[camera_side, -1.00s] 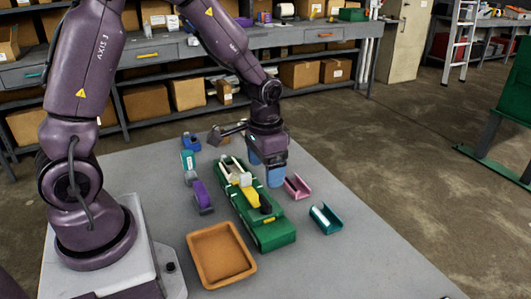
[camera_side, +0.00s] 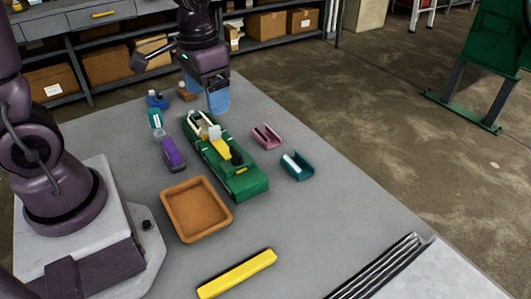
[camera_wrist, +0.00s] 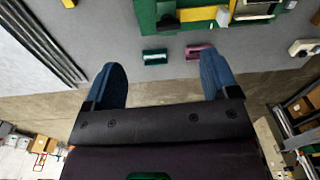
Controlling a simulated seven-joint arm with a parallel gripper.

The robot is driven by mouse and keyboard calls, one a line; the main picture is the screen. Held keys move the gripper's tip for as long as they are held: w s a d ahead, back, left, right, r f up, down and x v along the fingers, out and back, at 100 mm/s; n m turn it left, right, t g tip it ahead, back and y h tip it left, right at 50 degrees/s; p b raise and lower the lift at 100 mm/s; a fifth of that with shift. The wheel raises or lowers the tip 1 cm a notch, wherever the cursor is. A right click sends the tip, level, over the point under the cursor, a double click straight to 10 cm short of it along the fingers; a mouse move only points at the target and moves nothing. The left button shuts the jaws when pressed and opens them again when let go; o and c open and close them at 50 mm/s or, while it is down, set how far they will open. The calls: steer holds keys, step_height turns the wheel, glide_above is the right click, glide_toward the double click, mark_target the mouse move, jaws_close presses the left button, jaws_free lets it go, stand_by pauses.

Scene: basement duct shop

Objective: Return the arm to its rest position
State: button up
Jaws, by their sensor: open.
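My gripper (camera_side: 213,94) is raised above the far part of the grey table, beyond the green fixture. In the wrist view its two blue fingers (camera_wrist: 161,72) stand wide apart with nothing between them. The long green fixture (camera_side: 252,184) sits on the table with a yellow piece (camera_side: 219,150) and pale pieces in it. Part of the fixture shows at the top of the wrist view (camera_wrist: 146,18). A pink channel piece (camera_side: 267,138) and a teal channel piece (camera_side: 297,166) lie to its right. My arm's upper links are out of the side view.
An orange tray (camera_side: 169,217) looks empty. A yellow bar (camera_side: 237,274) and dark rods (camera_side: 376,268) lie at the near side. A purple tool (camera_side: 173,155), a teal-and-white item (camera_side: 156,123) and a blue item (camera_side: 157,101) stand left of the fixture. Loaded shelves are behind.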

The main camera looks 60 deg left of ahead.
steer(key=s+d+r+t, duration=0.3)
steer(key=s+r+t, duration=0.2)
steer(key=s+r, duration=0.3)
steer(key=shift+s+d+r+m, duration=0.2)
steer(key=shift+d+r+m, duration=0.1)
steer(key=shift+r, duration=0.85)
